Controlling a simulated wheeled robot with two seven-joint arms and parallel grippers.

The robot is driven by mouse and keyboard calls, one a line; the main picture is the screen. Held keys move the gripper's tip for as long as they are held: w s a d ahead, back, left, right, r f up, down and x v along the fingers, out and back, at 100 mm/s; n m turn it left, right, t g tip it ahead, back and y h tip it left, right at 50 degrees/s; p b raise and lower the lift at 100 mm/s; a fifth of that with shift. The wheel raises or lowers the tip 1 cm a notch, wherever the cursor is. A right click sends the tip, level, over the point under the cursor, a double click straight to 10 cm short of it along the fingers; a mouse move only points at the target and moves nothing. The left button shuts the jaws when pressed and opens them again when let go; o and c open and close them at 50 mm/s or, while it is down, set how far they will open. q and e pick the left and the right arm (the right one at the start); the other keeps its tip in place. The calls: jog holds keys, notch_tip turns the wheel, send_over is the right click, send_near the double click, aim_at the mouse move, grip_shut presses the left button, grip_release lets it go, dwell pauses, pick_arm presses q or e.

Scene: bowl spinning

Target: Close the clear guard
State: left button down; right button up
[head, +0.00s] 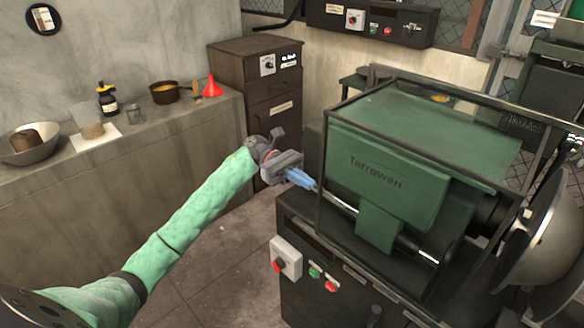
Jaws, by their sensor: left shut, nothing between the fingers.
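A dark-edged, see-through guard (415,137) appears to surround the green machine housing (385,180) marked "Tarrowen"; its clear panes are hard to make out. A shiny rod (428,256) runs along the lower front of the housing. My left gripper (314,186) has blue fingers, shut and empty, with the tips close to the guard's front left upright. I cannot tell whether they touch it. A large metal bowl shape (545,225) is at the right end of the machine, partly cut off by the picture edge. My right gripper is out of view.
The machine's dark base has a switch box (286,257) and buttons. A counter (150,140) along the left wall holds a pan, a bottle, a red funnel and a bowl. A dark cabinet (228,60) stands behind. The floor (215,265) between counter and machine is clear.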

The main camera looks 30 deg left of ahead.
pick_arm(q)
jog(key=shift+s+d, duration=0.25)
jog(key=shift+d, duration=0.45)
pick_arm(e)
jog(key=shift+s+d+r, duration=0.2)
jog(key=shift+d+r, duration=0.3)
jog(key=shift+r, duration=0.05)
pick_arm(q)
jog(key=shift+d, duration=0.1)
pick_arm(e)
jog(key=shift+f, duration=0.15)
